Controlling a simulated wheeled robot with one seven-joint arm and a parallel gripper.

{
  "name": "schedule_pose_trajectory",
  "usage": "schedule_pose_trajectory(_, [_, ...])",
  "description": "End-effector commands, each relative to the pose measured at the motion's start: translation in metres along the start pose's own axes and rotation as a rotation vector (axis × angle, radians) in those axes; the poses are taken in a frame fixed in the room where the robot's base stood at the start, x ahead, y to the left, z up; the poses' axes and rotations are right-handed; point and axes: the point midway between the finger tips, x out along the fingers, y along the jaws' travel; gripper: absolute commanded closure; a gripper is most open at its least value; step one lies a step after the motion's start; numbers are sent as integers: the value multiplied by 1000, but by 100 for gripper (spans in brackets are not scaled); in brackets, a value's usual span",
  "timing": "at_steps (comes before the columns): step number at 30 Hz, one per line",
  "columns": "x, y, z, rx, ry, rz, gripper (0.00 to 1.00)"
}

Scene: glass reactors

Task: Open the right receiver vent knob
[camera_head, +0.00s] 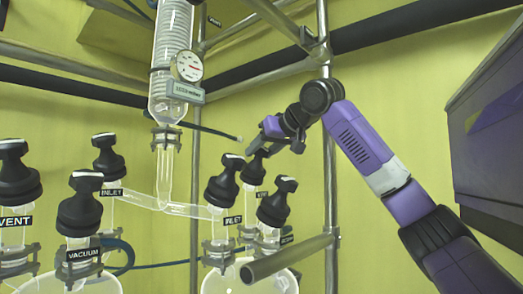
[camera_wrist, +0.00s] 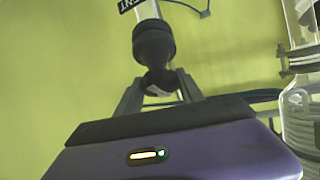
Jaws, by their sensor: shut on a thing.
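The right receiver vent knob (camera_head: 251,171) is black and stands at the back of the right group of knobs, partly hidden by the inlet knob (camera_head: 225,180) in front of it. My gripper (camera_head: 264,148) reaches it from above and the right. In the wrist view the vent knob (camera_wrist: 154,42) stands straight ahead, with a VENT label (camera_wrist: 128,4) upside down at the top edge. There my gripper (camera_wrist: 160,84) has one finger on each side of the knob's narrow grip and is shut on it. How far the knob is turned cannot be told.
Another black knob (camera_head: 278,203) stands close in front. A glass condenser with a gauge (camera_head: 188,66) hangs to the left, and a metal upright (camera_head: 329,190) stands to the right. The left group has inlet, vent and vacuum knobs (camera_head: 80,209). Glass coils (camera_wrist: 300,115) show right of the gripper.

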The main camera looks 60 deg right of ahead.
Motion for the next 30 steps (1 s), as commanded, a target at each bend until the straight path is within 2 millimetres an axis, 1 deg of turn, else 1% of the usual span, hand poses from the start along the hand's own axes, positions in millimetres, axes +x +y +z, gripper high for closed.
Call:
schedule_pose_trajectory(5, [-1, 0, -4, -63, -2, -56, 96])
schedule_pose_trajectory(12, [-2, 0, -6, -208, -2, -169, 96])
schedule_pose_trajectory(24, [-1, 1, -5, -433, -1, -339, 96])
schedule_pose_trajectory(30, [-1, 1, -3, -495, 0, -386, 96])
